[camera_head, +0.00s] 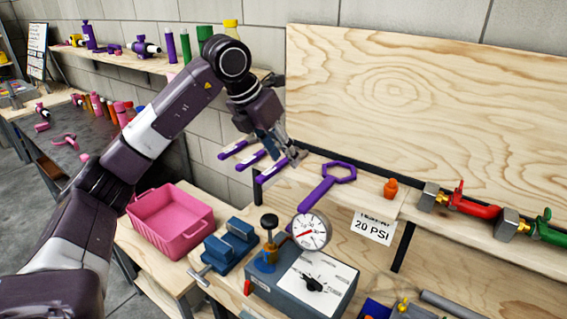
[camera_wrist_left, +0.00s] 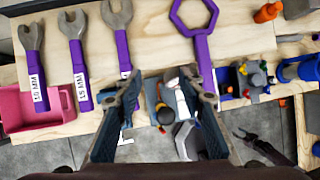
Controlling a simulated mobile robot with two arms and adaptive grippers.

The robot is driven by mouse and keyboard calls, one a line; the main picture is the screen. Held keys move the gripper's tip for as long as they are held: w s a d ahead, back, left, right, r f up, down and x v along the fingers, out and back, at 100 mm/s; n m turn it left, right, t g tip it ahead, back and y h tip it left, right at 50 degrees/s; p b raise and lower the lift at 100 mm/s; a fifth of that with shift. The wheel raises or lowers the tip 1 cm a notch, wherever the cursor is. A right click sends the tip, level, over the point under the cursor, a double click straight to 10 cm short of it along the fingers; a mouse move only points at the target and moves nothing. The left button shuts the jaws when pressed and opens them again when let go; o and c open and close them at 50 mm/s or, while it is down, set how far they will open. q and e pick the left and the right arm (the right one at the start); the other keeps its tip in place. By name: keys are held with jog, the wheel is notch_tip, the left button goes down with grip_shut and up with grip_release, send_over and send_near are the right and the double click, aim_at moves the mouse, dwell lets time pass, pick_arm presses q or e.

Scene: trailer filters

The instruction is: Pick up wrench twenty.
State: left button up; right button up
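Three purple-handled open-end wrenches lie side by side on the wooden shelf. In the left wrist view the left one (camera_wrist_left: 38,80) and the middle one (camera_wrist_left: 78,70) bear MM labels; the middle label looks like 15 MM. The third wrench (camera_wrist_left: 121,48) has a label too small to read, its handle end close to a finger. In the head view their handles (camera_head: 250,160) show below my left gripper (camera_head: 275,145). My left gripper is open and empty, its fingers (camera_wrist_left: 163,95) apart. What seems to be my right gripper (camera_wrist_left: 258,145) shows small and dark at the lower right.
A large purple ring wrench (camera_head: 328,182) lies right of the three wrenches. A pink bin (camera_head: 170,220), blue vise (camera_head: 230,245) and gauge device (camera_head: 305,275) stand on the lower bench. An orange bottle (camera_head: 390,188) and valves (camera_head: 475,207) are on the shelf at right.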

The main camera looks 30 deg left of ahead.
aim_at(272, 169)
pick_arm(q)
jog(key=shift+n+y, duration=0.5)
jog(key=shift+y, duration=0.3)
jog(key=a, duration=0.1)
jog(key=a+r, duration=0.1)
jog(key=a, duration=0.1)
jog(key=s+a, duration=0.1)
jog(key=a, duration=0.1)
jog(key=shift+r, duration=0.2)
jog(key=shift+a+f+g, duration=0.2)
jog(key=shift+a+g, duration=0.05)
jog(key=shift+g, duration=0.05)
jog(key=p+x, duration=0.1)
jog(key=x, duration=0.3)
jog(key=p+x, duration=0.1)
jog(key=x, duration=0.1)
jog(key=shift+w+d+p, duration=0.2)
jog(key=shift+d+p, duration=0.1)
jog(key=shift+w+f, duration=0.2)
jog(key=shift+f, duration=0.2)
jog(key=shift+f, duration=0.25)
grip_shut()
